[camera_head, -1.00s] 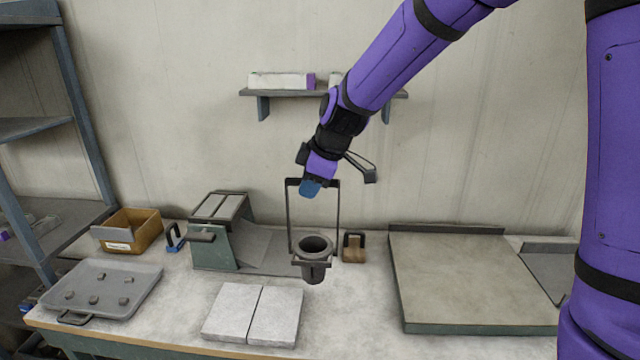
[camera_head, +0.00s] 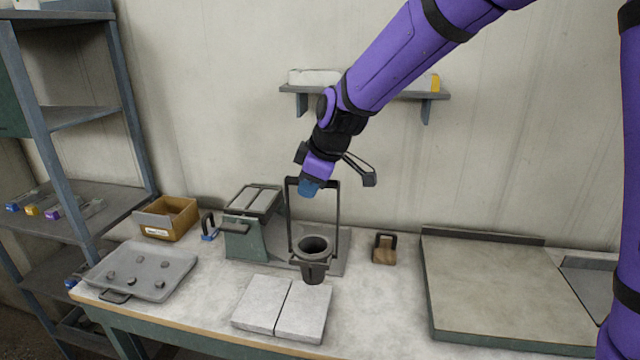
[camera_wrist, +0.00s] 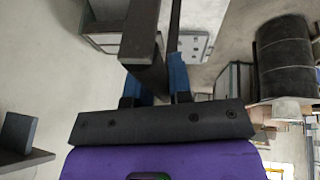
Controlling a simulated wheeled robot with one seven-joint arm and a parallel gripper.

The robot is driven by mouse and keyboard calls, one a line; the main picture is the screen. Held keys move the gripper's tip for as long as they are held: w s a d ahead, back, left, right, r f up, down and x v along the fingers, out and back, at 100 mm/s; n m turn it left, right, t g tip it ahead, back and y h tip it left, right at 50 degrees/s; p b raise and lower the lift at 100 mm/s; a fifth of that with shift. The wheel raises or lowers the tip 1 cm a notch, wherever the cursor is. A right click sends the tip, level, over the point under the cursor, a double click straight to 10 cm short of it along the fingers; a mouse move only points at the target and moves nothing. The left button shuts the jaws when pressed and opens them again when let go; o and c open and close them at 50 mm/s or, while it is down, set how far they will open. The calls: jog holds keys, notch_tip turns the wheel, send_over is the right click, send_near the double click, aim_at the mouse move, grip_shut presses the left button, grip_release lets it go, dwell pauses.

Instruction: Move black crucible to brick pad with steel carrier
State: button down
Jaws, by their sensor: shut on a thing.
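My gripper (camera_head: 309,187) is shut on the top bar of the steel carrier (camera_head: 338,215), a tall dark frame with a ring at its lower end. In the wrist view the blue fingertips of my gripper (camera_wrist: 155,80) close around the dark bar (camera_wrist: 143,45). The black crucible (camera_head: 314,270) sits upright in the carrier's ring and hangs with it. The brick pad (camera_head: 262,302), two pale slabs side by side, lies on the bench just below and left of the crucible in the head view. The gap beneath the crucible is hard to judge.
A green stand (camera_head: 247,240) with a grey plate is behind the pad. A grey tray (camera_head: 178,284) with several dark lumps and a cardboard box (camera_head: 182,222) are at left. A wooden block with handle (camera_head: 384,252) and a large slab (camera_head: 500,290) are at right.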

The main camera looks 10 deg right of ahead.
jog(key=shift+a, duration=5.4)
jog(key=shift+f, duration=6.35)
jog(key=s+a+r, duration=0.2)
jog(key=s, duration=0.4)
jog(key=s+a+r, duration=0.2)
jog(key=s, duration=0.3)
jog(key=shift+s+r, duration=0.3)
jog(key=shift+s, duration=0.05)
